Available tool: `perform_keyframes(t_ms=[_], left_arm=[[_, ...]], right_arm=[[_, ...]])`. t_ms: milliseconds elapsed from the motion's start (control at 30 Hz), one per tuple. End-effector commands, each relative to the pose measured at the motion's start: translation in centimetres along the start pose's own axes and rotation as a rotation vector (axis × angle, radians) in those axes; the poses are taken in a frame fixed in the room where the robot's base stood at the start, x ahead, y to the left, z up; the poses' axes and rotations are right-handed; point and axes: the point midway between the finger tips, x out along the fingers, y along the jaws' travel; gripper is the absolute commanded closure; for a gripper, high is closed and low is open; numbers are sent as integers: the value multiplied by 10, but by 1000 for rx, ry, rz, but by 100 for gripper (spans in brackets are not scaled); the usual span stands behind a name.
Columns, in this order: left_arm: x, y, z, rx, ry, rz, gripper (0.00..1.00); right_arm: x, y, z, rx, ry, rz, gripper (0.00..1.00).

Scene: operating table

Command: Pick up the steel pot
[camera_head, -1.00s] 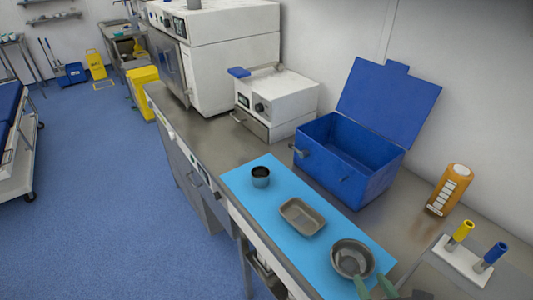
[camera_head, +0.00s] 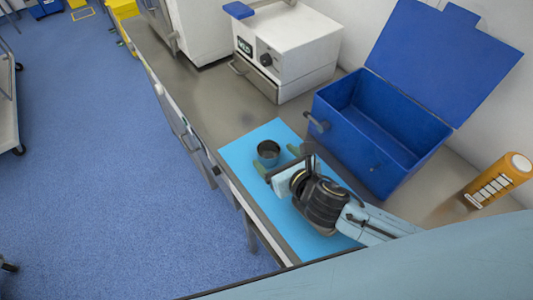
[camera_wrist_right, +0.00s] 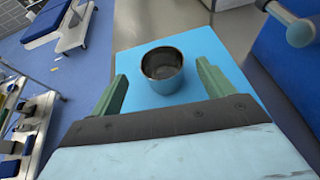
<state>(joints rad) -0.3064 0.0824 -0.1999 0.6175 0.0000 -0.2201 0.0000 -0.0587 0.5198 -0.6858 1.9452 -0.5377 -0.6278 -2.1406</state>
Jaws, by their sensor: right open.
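The steel pot (camera_head: 268,152) is a small, round, open-topped metal cup. It stands upright on the light blue mat (camera_head: 234,158), near its far end. My right gripper (camera_head: 275,158) is open, with its green fingers pointing at the pot. In the right wrist view the pot (camera_wrist_right: 161,70) shows between the two spread fingers (camera_wrist_right: 160,76), and I see no contact. The pot looks empty. My left gripper is not in view.
An open blue box (camera_head: 370,135) stands right of the mat, its handle towards the pot. A white device (camera_head: 285,50) stands behind on the steel counter (camera_head: 215,100). An orange bottle (camera_head: 497,180) is at the right. My right arm hides much of the mat's near part.

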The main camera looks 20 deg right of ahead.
Motion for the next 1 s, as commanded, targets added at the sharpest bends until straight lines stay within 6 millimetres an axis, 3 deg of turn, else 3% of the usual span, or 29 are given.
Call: perform_keyframes(t_ms=[267, 600, 867, 1000], left_arm=[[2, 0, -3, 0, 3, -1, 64], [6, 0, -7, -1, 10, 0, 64], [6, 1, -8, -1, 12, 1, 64], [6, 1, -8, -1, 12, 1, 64]], right_arm=[[23, 1, 0, 2, 0, 1, 20], [65, -1, -3, 0, -1, 3, 20], [68, -2, -3, -1, 0, 3, 20], [67, -2, -3, -1, 0, 2, 35]])
